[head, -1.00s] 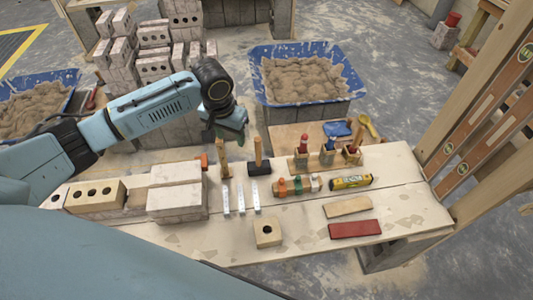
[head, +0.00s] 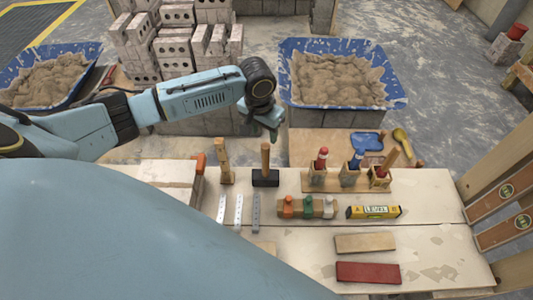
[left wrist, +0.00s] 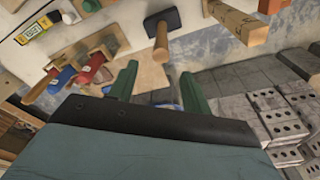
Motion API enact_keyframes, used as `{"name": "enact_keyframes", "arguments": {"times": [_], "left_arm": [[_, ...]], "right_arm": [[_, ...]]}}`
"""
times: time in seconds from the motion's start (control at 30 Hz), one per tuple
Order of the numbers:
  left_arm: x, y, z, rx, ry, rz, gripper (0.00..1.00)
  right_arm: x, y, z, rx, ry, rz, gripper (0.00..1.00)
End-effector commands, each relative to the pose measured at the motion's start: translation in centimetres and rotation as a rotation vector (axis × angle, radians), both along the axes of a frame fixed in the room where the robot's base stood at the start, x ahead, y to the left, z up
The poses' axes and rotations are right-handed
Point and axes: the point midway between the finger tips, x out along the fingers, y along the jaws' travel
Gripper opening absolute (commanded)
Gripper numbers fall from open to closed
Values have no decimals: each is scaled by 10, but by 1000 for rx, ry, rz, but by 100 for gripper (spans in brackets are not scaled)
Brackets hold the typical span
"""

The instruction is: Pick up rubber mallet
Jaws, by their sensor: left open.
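The rubber mallet (head: 265,178) has a black block head resting on the pale wooden bench and a wooden handle standing upright. In the left wrist view the mallet (left wrist: 165,22) is near the top, its handle pointing down the picture towards my gripper. My left gripper (head: 273,133) has green fingers and hangs near and just beyond the top of the handle in the head view, apart from it. In the left wrist view the left gripper (left wrist: 160,88) is open, with nothing between its fingers. My right gripper is not in view.
To the right are wooden holders with red and blue handled tools (head: 349,172). A blue mortar tub (head: 395,102) stands behind.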

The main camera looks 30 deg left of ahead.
Motion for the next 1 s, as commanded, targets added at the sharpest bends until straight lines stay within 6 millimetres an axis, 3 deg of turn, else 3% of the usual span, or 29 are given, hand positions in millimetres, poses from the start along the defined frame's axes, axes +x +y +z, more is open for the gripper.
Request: {"name": "enact_keyframes", "arguments": {"times": [0.1,0.37,0.7,1.0], "left_arm": [[2,-1,-24,-2,2,0,49],[5,-1,-45,0,0,-1,49],[9,1,-90,-1,0,-1,49],[10,2,-93,0,-1,-1,49]], "right_arm": [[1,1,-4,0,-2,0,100],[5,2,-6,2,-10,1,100],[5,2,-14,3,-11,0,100],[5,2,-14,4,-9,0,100]]}}
